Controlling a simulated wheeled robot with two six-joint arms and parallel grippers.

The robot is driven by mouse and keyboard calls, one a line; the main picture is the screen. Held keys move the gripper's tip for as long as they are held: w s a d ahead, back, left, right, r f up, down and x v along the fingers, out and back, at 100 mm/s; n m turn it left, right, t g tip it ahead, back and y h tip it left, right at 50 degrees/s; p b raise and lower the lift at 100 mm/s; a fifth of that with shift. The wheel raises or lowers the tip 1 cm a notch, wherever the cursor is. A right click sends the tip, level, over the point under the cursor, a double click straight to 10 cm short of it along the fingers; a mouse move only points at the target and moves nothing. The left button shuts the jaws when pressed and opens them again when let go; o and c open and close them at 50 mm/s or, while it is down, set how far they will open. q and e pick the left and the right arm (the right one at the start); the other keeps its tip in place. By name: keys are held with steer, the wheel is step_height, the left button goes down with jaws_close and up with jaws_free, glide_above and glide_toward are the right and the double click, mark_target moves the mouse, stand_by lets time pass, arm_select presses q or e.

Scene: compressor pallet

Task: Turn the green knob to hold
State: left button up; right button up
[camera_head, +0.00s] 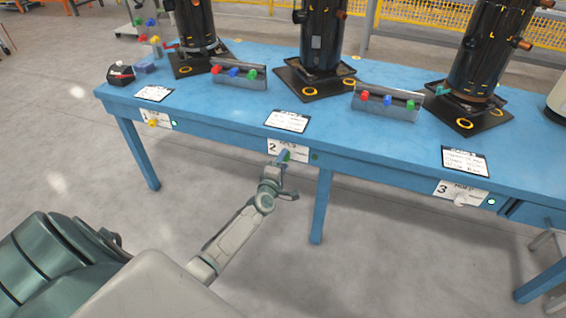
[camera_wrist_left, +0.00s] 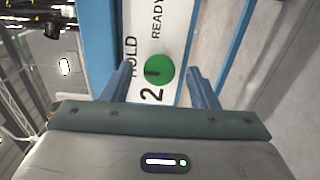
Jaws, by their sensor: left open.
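The round green knob (camera_wrist_left: 159,69) sits on a white label plate (camera_wrist_left: 142,45) marked 2, HOLD and READY in the left wrist view. A short dark mark on the knob lies on its left side, on the side of the word HOLD. My left gripper (camera_wrist_left: 163,77) is open, with one blue-grey finger on each side of the knob; gaps show between knob and fingers. In the head view my left gripper (camera_head: 284,160) is at plate 2 (camera_head: 272,148) on the table's front edge and largely hides the knob. My right gripper is out of view.
The blue table (camera_head: 225,115) carries black compressors (camera_head: 318,45) and racks of coloured knobs (camera_head: 238,75). A yellow knob (camera_head: 153,123) is on plate 1 and a pale knob (camera_head: 460,199) on plate 3. A green lamp (camera_head: 315,155) is beside plate 2. Floor in front is clear.

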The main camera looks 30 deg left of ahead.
arm_select(q)
steer(key=p+v, duration=0.1)
steer(key=v, duration=0.9)
steer(key=shift+s+p, duration=0.2)
steer(key=shift+p, duration=0.15)
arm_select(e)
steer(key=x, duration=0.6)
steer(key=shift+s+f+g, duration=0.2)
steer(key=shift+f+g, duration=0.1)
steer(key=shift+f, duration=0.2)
arm_select(q)
steer(key=shift+d, duration=0.1)
